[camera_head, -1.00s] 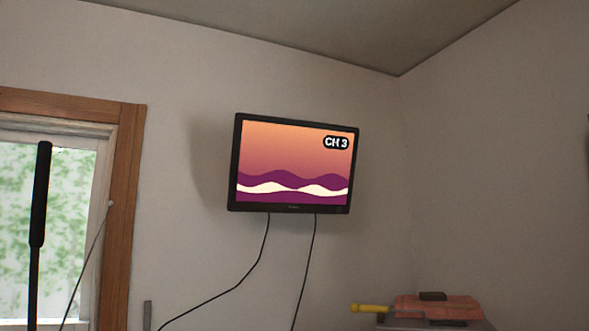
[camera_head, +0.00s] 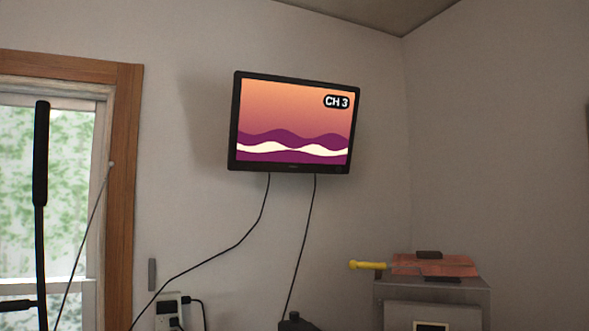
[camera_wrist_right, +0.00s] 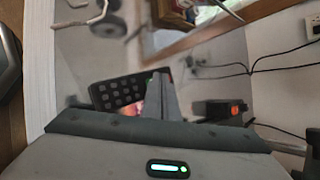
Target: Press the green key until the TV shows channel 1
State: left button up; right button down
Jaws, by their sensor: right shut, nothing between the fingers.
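The TV (camera_head: 293,122) hangs on the wall in the head view. Its screen shows an orange and purple wave picture with the label "CH 3". In the right wrist view, a dark panel with rows of small grey buttons (camera_wrist_right: 118,92) lies just left of my right gripper (camera_wrist_right: 165,82). The gripper's grey fingers look shut and empty, pointing away from the camera. My left gripper is not in view.
Two cables run down from the TV. A wall outlet with plugs (camera_head: 170,312) is below left. A metal cabinet (camera_head: 482,296) with a yellow-handled tool (camera_head: 368,265) stands at lower right. A black box with an orange-red part (camera_wrist_right: 236,108) is right of the gripper.

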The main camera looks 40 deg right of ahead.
jog(key=shift+f+b, duration=0.2)
jog(key=shift+b, duration=0.1)
dwell(0.4)
jog(key=shift+r, duration=0.65)
dwell(0.3)
notch_tip(320, 180, up, 6)
jog(key=p, duration=0.2)
dwell(0.5)
jog(key=shift+r, duration=0.1)
dwell(2.8)
notch_tip(320, 180, up, 3)
jog(key=n+p, duration=0.3)
jog(key=n, duration=0.5)
jog(key=n+h+p, duration=0.1)
jog(key=n+p, duration=0.2)
jog(key=n, duration=0.5)
jog(key=shift+a+f+n+p, duration=0.1)
jog(key=shift+f+n+p, duration=0.1)
jog(key=shift+n+p, duration=0.2)
